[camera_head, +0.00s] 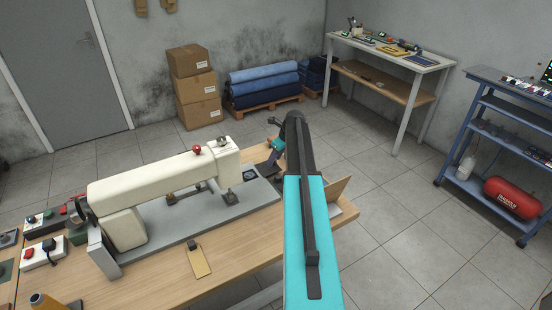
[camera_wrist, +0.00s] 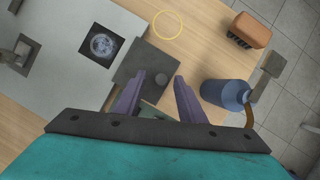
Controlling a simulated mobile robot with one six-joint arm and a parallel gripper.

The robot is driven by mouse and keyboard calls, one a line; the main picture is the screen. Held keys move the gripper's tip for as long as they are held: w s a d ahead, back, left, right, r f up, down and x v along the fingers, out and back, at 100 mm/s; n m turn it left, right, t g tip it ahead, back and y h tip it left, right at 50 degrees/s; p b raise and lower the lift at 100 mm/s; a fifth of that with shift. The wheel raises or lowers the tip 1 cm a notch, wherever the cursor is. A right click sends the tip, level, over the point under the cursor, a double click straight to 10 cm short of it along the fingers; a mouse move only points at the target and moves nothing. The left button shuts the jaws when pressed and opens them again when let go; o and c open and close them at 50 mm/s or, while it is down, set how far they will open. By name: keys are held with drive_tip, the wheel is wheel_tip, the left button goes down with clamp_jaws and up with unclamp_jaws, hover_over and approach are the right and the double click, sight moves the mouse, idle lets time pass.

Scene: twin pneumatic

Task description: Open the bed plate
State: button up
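The cream sewing machine (camera_head: 160,178) stands on its grey bed (camera_head: 190,222) on the wooden table. In the wrist view the light grey bed (camera_wrist: 65,80) carries a black square plate with a round pale disc (camera_wrist: 103,45). A dark grey square plate with a round knob (camera_wrist: 160,80), apparently the bed plate (camera_wrist: 135,70), lies flat at the bed's right end. My gripper (camera_wrist: 159,76) is open, its two purple fingers apart on either side of the knob in the picture. I cannot tell whether they touch it.
A blue bottle (camera_wrist: 225,93) stands right of my fingers. A brown brush (camera_wrist: 250,30) and a yellow ring (camera_wrist: 168,25) lie beyond the plate. Switch boxes (camera_head: 42,252) and a yellow cone (camera_head: 47,302) are at the table's left.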

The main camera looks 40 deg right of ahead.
drive_tip(key=b+v, duration=0.3)
drive_tip(key=v, duration=1)
drive_tip(key=shift+r, duration=0.3)
drive_tip(key=shift+s+d+r, duration=0.1)
drive_tip(key=shift+s+r, duration=0.05)
